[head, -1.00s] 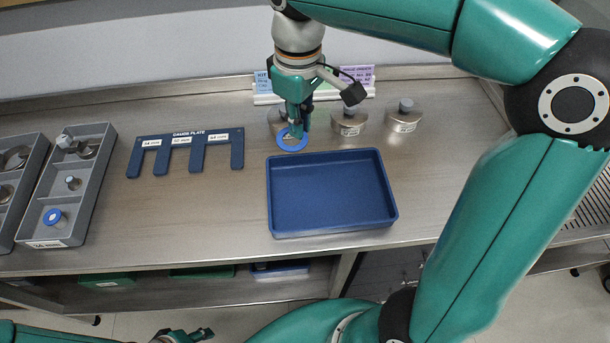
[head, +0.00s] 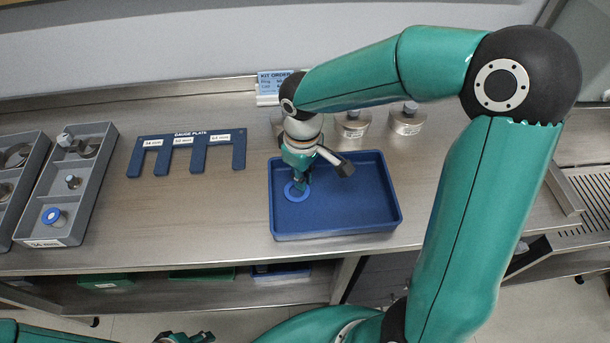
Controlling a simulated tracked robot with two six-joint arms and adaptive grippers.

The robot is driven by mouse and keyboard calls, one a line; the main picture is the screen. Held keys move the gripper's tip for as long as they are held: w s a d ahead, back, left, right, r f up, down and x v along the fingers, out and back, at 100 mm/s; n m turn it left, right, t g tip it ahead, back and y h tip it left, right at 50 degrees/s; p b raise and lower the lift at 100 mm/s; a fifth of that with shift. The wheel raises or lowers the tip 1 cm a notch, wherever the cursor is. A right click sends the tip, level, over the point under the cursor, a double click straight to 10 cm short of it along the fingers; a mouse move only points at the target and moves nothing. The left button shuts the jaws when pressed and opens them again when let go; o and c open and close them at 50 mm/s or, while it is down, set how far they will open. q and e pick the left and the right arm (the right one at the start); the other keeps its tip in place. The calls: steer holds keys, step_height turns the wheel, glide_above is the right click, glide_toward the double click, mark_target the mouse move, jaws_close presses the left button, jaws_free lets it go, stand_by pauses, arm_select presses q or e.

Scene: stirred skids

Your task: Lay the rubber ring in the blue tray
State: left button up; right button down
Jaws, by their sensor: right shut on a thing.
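The blue tray (head: 350,218) lies on the steel bench, right of the middle. The blue rubber ring (head: 297,195) is over the left part of the tray, inside its outline. My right gripper (head: 301,184) points down above the tray and is shut on the ring. I cannot tell whether the ring touches the tray floor. My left gripper (head: 185,338) shows only in part at the bottom edge, away from the bench top; its jaws are not clear.
A blue gauge plate (head: 190,140) lies left of the tray. Grey compartment trays (head: 88,200) with metal parts and another blue ring stand at the left. Metal weights (head: 407,122) stand behind the tray, beside a card (head: 270,82). Bench between gauge plate and front edge is clear.

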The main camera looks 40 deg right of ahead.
steer(key=c, duration=1.2)
jaws_free()
steer(key=shift+f, duration=0.1)
steer(key=shift+c, duration=0.2)
step_height(320, 180, up, 12)
steer(key=shift+p, duration=0.4)
